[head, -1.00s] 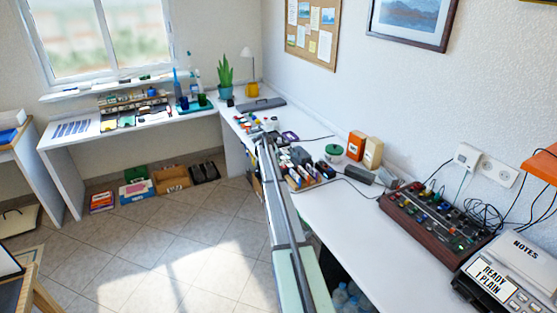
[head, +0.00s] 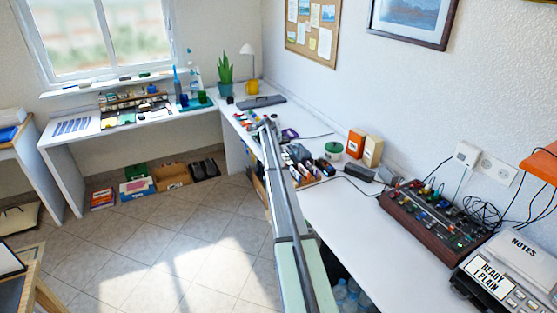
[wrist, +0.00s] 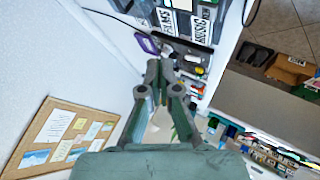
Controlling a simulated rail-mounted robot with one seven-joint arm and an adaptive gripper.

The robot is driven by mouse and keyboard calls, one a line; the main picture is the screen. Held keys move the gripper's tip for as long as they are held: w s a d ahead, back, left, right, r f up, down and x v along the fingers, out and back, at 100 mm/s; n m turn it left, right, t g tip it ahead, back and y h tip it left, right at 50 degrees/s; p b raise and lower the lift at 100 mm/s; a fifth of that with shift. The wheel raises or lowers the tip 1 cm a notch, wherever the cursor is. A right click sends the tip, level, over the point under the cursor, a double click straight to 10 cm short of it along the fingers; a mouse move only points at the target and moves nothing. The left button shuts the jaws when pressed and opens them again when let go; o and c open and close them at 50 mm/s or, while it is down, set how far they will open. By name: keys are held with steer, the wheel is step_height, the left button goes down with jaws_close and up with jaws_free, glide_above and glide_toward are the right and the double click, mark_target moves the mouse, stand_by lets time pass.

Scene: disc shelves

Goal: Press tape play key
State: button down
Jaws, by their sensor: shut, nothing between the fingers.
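My arm reaches along the right-hand bench in the head view, with my gripper (head: 266,122) small at its far end. In the wrist view my gripper (wrist: 166,66) is shut and empty, its fingertips over the bench near a purple-rimmed item (wrist: 147,43) and several small coloured items (wrist: 190,68). Dark boxes with white labels, one reading like EXAMS (wrist: 166,20), lie beyond the fingertips. I cannot make out a tape player or its play key for certain. A grey machine with a screen reading READY 1 PLAIN (head: 491,278) stands at the near right, far from my gripper.
A dark mixer-like panel (head: 436,222) with cables sits on the bench. Orange and tan boxes (head: 357,143) stand by the wall. A potted plant (head: 225,77) and lamp (head: 248,62) stand in the corner. The bench before the mixer is clear.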

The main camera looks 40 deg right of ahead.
step_height(320, 180, down, 7)
steer(key=shift+f+b, duration=0.1)
steer(key=shift+b, duration=0.5)
steer(key=shift+f+b, duration=0.35)
steer(key=shift+f, duration=0.15)
steer(key=shift+f, duration=0.15)
stand_by(0.8)
steer(key=shift+f+b, duration=0.3)
steer(key=shift+b, duration=0.2)
steer(key=shift+f+b, duration=0.4)
stand_by(0.5)
steer(key=shift+r, duration=0.85)
